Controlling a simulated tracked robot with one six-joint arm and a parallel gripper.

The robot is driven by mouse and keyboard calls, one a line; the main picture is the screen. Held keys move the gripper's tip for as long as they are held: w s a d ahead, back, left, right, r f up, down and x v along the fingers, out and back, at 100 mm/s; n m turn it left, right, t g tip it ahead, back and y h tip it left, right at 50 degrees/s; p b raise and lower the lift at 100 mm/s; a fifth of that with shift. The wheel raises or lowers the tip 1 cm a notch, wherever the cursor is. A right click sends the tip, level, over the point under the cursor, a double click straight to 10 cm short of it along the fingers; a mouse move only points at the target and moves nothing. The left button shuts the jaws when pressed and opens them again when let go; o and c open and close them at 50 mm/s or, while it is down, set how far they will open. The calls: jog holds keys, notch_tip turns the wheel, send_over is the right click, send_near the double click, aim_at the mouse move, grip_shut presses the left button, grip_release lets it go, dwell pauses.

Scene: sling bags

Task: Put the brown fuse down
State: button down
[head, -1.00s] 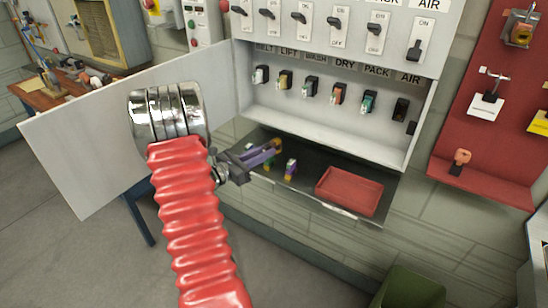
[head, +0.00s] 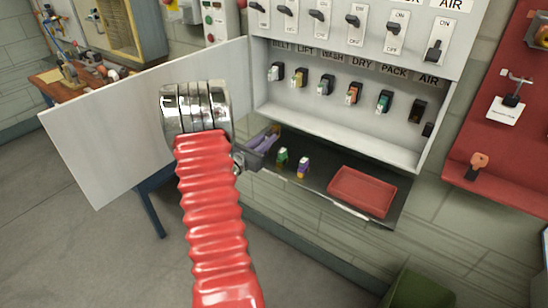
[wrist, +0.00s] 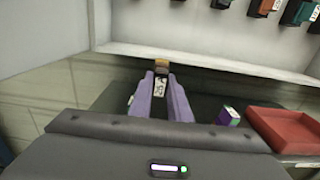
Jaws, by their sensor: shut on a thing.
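My gripper (wrist: 161,95) has purple fingers shut on the brown fuse (wrist: 161,65), whose brown end and white label show between the fingertips in the wrist view. In the head view my gripper (head: 267,138) is at the left end of the black shelf (head: 325,180), below the open cabinet; the fuse is hardly visible there. I cannot tell whether the fuse touches the shelf. A green fuse (head: 282,156) and a purple fuse (head: 303,167) stand on the shelf to the right of my gripper. The purple one also shows in the wrist view (wrist: 229,115).
A red tray (head: 362,192) sits on the right part of the shelf. The cabinet's lower ledge (head: 330,133) and a row of fuses (head: 354,93) are above. The open white door (head: 140,125) is at left. Bare shelf shows between the purple fuse and the tray.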

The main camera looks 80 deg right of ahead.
send_over(267, 163)
jog(key=shift+d+f, duration=0.15)
jog(key=shift+f, duration=1.9)
jog(key=shift+f, duration=2.1)
jog(key=shift+f, duration=0.1)
jog(key=c, duration=1.9)
grip_release()
jog(key=shift+c, duration=0.2)
